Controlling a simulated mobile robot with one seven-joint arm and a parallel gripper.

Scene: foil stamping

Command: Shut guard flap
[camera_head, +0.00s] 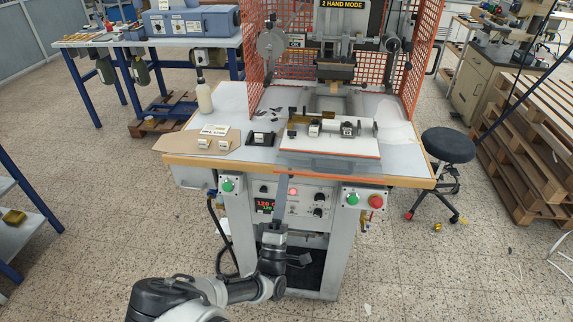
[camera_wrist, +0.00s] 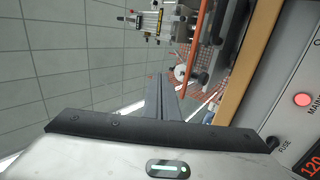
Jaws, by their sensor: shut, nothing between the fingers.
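The guard flap (camera_head: 325,166) is a clear panel with orange edging at the front of the press table in the head view. It lies folded down towards me, reaching over the table's front edge, and the front of the press is open. An orange strip (camera_wrist: 197,38), which looks like its edging, shows in the wrist view. My gripper (camera_head: 284,174) points up in front of the table, its tips close to the flap's lower edge. I cannot tell whether they touch it. The fingers (camera_wrist: 160,82) are together and empty in the wrist view.
Orange mesh guards (camera_head: 293,62) stand around the press. A control panel (camera_head: 292,200) with buttons lies just behind my gripper. A white bottle (camera_head: 204,97) and a small black holder (camera_head: 261,138) stand on the table. A black stool (camera_head: 448,146) stands at right.

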